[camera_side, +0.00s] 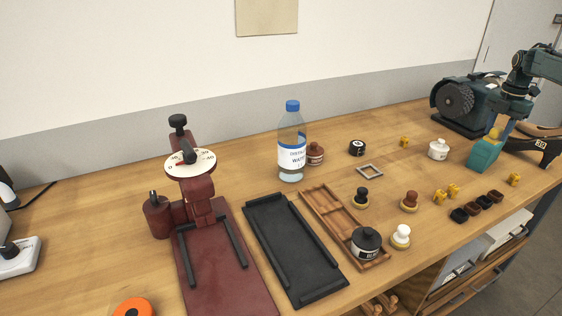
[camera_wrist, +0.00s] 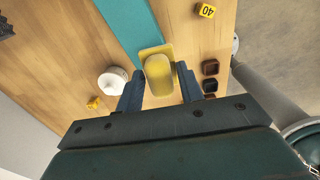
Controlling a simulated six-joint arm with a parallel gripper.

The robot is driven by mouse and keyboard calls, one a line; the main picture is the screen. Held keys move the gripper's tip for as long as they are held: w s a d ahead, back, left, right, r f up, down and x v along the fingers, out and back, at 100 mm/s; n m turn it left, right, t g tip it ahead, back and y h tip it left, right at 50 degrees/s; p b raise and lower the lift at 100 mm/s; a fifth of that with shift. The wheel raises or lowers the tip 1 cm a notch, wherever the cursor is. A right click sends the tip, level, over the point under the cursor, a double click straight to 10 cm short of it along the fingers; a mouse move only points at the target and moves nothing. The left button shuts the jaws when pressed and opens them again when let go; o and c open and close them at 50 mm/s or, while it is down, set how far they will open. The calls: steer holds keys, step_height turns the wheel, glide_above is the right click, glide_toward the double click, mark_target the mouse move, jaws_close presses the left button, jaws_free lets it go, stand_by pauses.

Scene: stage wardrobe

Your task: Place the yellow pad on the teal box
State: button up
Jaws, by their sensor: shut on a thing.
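The yellow pad (camera_wrist: 158,72) is between the blue fingers of my gripper (camera_wrist: 160,88) in the wrist view, and the gripper is shut on it. The pad has a rounded block on a wider flat plate. In the side view the yellow pad (camera_side: 493,134) shows at the top of the teal box (camera_side: 483,155), under my gripper (camera_side: 499,130). In the wrist view the teal box (camera_wrist: 128,25) shows as a band running up beyond the pad. I cannot tell whether the pad touches the box. My fingers hide part of the pad.
A white jar (camera_side: 438,150) stands left of the box, and a dark motor-like machine (camera_side: 467,103) behind. Small dark and brown cups (camera_side: 478,206) and yellow numbered cubes (camera_side: 513,179) lie near the front edge. A water bottle (camera_side: 291,145) stands farther left.

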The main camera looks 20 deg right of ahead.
mark_target(494, 139)
steer(key=shift+f, duration=1.65)
steer(key=shift+f, duration=0.15)
steer(key=o, duration=1)
step_height(494, 139, up, 12)
steer(key=shift+r, duration=0.1)
steer(key=shift+a+r, duration=0.1)
steer(key=shift+r, duration=0.05)
